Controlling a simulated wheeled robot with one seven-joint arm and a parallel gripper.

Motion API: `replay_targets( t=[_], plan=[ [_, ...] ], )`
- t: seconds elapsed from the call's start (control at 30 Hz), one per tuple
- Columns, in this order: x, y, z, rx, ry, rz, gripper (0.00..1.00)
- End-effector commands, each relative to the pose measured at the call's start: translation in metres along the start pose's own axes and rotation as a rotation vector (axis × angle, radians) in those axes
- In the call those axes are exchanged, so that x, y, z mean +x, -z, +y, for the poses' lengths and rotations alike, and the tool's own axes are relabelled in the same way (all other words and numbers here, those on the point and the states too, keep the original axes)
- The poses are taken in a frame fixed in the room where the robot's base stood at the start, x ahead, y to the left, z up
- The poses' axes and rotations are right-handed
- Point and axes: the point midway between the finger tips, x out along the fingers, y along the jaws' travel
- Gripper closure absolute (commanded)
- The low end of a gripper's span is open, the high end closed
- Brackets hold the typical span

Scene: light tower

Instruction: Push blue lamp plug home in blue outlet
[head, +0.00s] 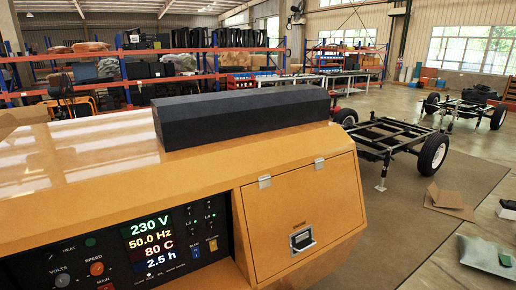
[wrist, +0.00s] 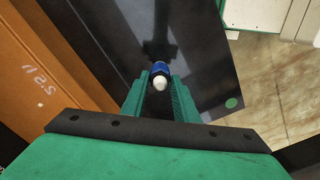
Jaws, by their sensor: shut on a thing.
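In the wrist view, my gripper (wrist: 160,83) is shut on the blue lamp plug (wrist: 160,67), a small blue piece with a rounded white end facing the camera. The green fingers hold it from both sides, in front of a glossy dark panel (wrist: 110,30). A dark shadow or reflection lies on the panel just beyond the plug. No blue outlet can be made out; whether the plug touches the panel or sits in anything cannot be told. My gripper and the plug are not in the head view.
In the head view, a yellow machine housing (head: 80,160) carries a lit display (head: 152,243), a closed hatch (head: 303,215) and a long black block (head: 240,118) on top. A wheeled frame (head: 390,138) stands behind on the floor. The wrist view shows an orange surface (wrist: 45,75) at left.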

Motion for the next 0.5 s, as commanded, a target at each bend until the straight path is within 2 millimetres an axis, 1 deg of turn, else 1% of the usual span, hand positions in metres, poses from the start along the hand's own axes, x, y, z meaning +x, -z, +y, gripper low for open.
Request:
replay_targets(
  t=[0.5],
  plan=[
    [-0.027,0.000,0.000,-0.001,0.000,0.000,1.00]
  ],
)
